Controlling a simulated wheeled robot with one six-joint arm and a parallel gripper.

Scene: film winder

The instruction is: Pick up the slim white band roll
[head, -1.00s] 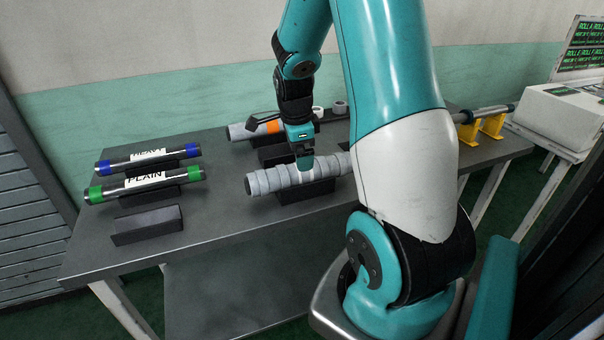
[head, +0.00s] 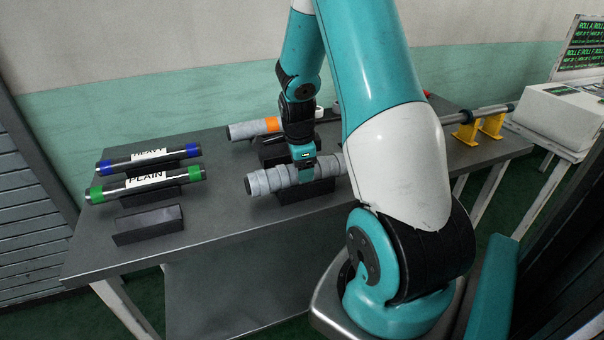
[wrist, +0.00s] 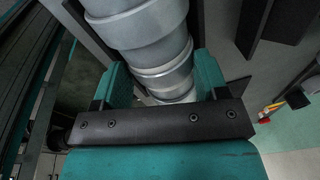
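The lumpy grey roll (head: 265,184) lies level on a dark cradle at the front middle of the table. A pale band showed on it earlier under my gripper; now my gripper covers that part in the head view. My gripper (head: 305,172) is down over the middle of this roll. In the wrist view the roll (wrist: 150,40) passes between the two teal fingers of my gripper (wrist: 164,85), one close on each side. I cannot tell whether the fingers press on it. The roll's right end is partly hidden by my arm.
Another grey roll with an orange band (head: 272,125) lies behind. The blue-ended roll (head: 110,166) and green-ended roll marked PLAIN (head: 112,190) lie left. An empty dark cradle (head: 148,224) is at front left. Yellow stands (head: 490,126) hold a shaft at right.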

